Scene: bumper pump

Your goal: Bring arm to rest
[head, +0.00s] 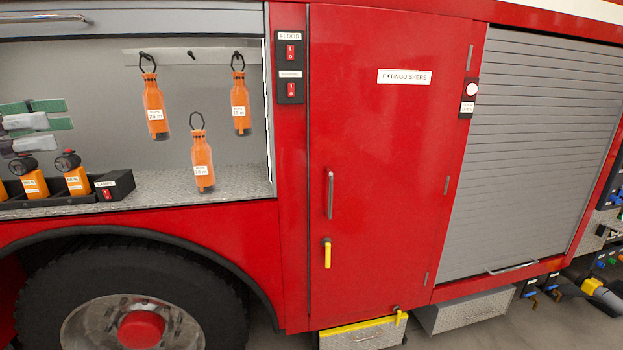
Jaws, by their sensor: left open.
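My left gripper (46,132) reaches in from the left edge, in front of the grey compartment. The rest of the left arm is out of the picture. My right gripper and arm are not in view.
A red extinguishers door (385,190) is shut, with a yellow handle (327,253). A grey roller shutter (530,150) is closed. A yellow-edged step box (362,336) sits below.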

